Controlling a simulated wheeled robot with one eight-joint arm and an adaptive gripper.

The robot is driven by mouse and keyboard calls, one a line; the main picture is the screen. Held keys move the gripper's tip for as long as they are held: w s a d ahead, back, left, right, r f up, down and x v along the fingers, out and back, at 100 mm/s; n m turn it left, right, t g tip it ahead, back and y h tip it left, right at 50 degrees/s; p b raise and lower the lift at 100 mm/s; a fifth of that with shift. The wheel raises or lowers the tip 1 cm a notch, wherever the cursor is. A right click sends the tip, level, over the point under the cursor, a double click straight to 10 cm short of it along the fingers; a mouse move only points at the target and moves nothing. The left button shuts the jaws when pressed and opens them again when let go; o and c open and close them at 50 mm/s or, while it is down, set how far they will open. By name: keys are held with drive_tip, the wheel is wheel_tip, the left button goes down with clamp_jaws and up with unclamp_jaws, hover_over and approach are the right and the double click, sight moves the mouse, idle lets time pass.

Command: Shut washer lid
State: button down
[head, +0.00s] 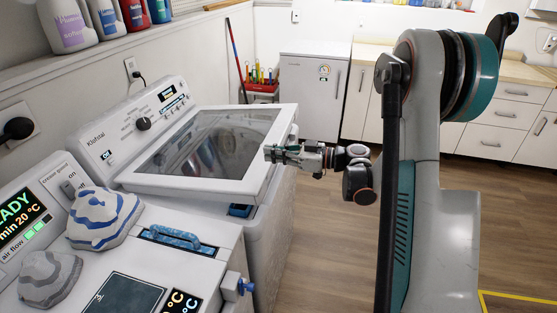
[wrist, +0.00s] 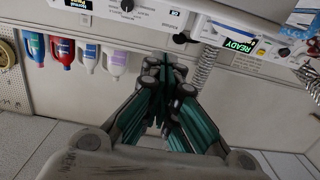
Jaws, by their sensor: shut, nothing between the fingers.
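The washer lid (head: 215,143) is a white frame around a dark glass panel, on the white washer (head: 265,245) in the head view. It is tilted, with its near edge standing a little above the washer's body and a gap beneath. My gripper (head: 270,152) is at the lid's right side, its tip overlapping the frame in the picture. I cannot tell whether it touches the lid. In the wrist view my gripper (wrist: 166,75) shows with its dark green fingers together and nothing between them. The washer's control panel (head: 140,120) has a black knob.
Bottles (head: 68,25) line a shelf above. A small white fridge (head: 315,95) and cabinets (head: 500,110) stand behind. Wooden floor (head: 325,240) is clear right of the washer.

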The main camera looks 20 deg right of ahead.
drive_tip(key=s+d+f+p, duration=0.1)
drive_tip(key=s+d+f, duration=0.1)
drive_tip(key=s+d, duration=0.5)
drive_tip(key=s+a+r+m+g+h, duration=0.2)
drive_tip(key=a+r+m+g+h, duration=0.1)
drive_tip(key=a, duration=0.5)
drive_tip(key=s+a+r+m+g+h, duration=0.2)
drive_tip(key=a+r+m+g+h, duration=0.15)
drive_tip(key=a, duration=0.45)
drive_tip(key=s+d+r+m+t+h, duration=0.1)
drive_tip(key=s+m+h, duration=0.1)
drive_tip(key=s, duration=0.7)
drive_tip(key=s+d+r+m+t+h, duration=0.1)
drive_tip(key=s+m+t+h, duration=0.1)
drive_tip(key=s+h, duration=0.3)
drive_tip(key=s, duration=0.4)
drive_tip(key=shift+s+d, duration=0.15)
drive_tip(key=shift+s, duration=0.2)
